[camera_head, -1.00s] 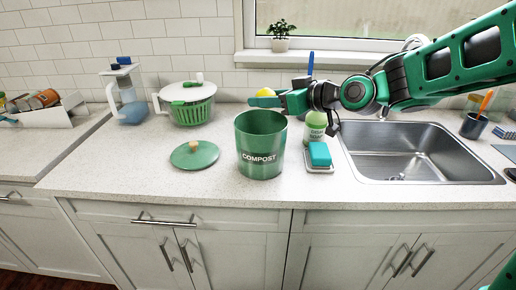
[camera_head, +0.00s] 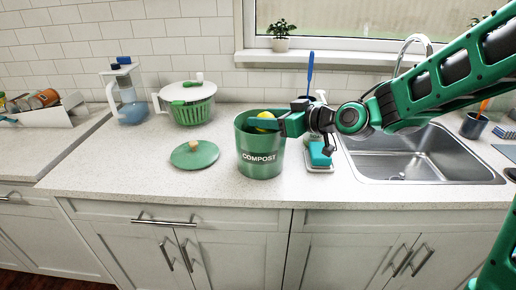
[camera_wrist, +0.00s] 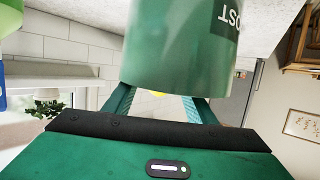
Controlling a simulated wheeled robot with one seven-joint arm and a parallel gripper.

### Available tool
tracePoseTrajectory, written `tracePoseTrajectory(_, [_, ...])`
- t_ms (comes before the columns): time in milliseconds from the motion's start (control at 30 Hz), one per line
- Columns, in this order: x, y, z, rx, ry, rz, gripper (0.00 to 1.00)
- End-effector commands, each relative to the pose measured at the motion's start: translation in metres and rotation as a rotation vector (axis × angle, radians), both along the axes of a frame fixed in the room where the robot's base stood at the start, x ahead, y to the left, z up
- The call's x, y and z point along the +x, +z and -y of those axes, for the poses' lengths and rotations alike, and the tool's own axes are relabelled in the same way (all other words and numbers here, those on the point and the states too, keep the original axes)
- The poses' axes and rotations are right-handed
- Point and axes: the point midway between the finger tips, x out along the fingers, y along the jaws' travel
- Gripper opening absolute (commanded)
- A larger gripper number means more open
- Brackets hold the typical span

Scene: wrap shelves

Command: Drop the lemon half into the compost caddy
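The green compost caddy (camera_head: 260,158) stands open on the counter, left of the sink, with its label facing front. My gripper (camera_head: 262,124) comes in from the right, its fingers over the caddy's mouth at about rim height. It appears shut on the yellow lemon half (camera_head: 265,117), which shows above the near finger, within the outline of the mouth. In the wrist view the caddy's wall (camera_wrist: 180,45) hides the fingertips, and only a sliver of the lemon half (camera_wrist: 158,94) shows between the fingers.
The caddy's green lid (camera_head: 194,158) lies to its left. A salad spinner (camera_head: 189,103) and a water jug (camera_head: 127,100) stand behind. A blue sponge (camera_head: 319,154) on a dish, soap and a brush are close on the right, under my arm, beside the sink (camera_head: 430,160).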

Motion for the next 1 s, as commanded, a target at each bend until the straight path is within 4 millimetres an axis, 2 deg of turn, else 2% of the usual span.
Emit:
tracePoseTrajectory(500, [-0.003,0.001,0.004,0.0,-0.001,-0.001,0.64])
tracePoseTrajectory(633, [-0.012,0.007,0.016,-0.001,-0.004,0.002,0.64])
tracePoseTrajectory(1000, [-0.055,0.026,0.062,0.0,-0.002,0.001,0.64])
